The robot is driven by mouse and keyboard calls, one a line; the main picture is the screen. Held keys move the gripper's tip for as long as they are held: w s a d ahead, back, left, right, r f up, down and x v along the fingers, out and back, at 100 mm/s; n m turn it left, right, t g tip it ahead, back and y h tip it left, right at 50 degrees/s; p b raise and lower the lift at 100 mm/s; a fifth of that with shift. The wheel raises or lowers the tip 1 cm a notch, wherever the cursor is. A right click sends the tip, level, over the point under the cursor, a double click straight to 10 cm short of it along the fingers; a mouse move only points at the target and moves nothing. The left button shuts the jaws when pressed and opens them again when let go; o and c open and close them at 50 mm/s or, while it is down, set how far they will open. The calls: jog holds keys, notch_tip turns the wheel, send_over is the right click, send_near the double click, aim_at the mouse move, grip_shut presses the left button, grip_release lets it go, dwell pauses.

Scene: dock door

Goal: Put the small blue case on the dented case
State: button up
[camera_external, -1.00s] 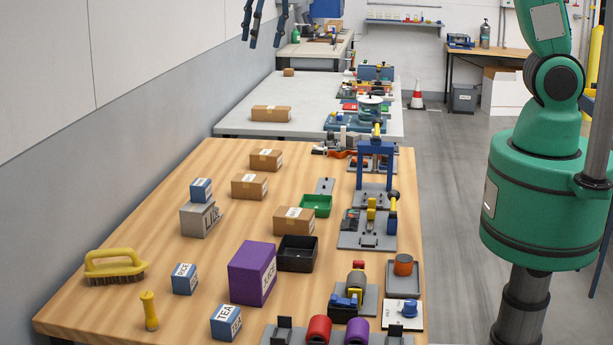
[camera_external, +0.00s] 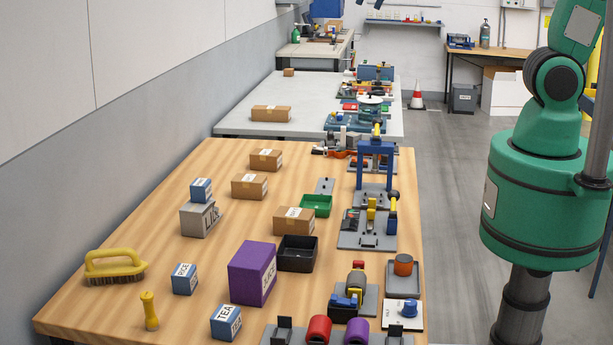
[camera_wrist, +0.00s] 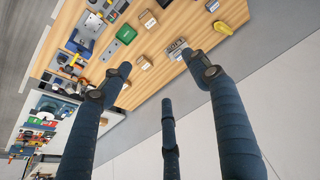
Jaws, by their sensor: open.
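The grey case (camera_external: 199,220) with a crumpled right side, the dented case, stands upright on the wooden table. A small blue case (camera_external: 201,189) with a white label rests on top of it. Another small blue case (camera_external: 184,279) stands nearer on the table, and a blue case marked TEA (camera_external: 226,322) is at the near edge. In the wrist view my gripper (camera_wrist: 160,75) has its dark fingers spread wide with nothing between them, high above the table. A labelled case (camera_wrist: 177,45) shows beside the right fingertip; I cannot tell its details.
A tall purple case (camera_external: 252,273), a black tray (camera_external: 297,253), a green tray (camera_external: 316,205) and several brown boxes (camera_external: 249,186) stand to the right. Bare wood surrounds the dented case's left side.

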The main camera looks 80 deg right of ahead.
jog(key=s+f+t, duration=0.1)
jog(key=s+f, duration=0.2)
jog(key=s, duration=1.4)
jog(key=shift+a, duration=0.2)
jog(key=shift+f, duration=0.1)
notch_tip(320, 180, down, 15)
jog(key=b, duration=1.5)
jog(key=shift+f, duration=0.15)
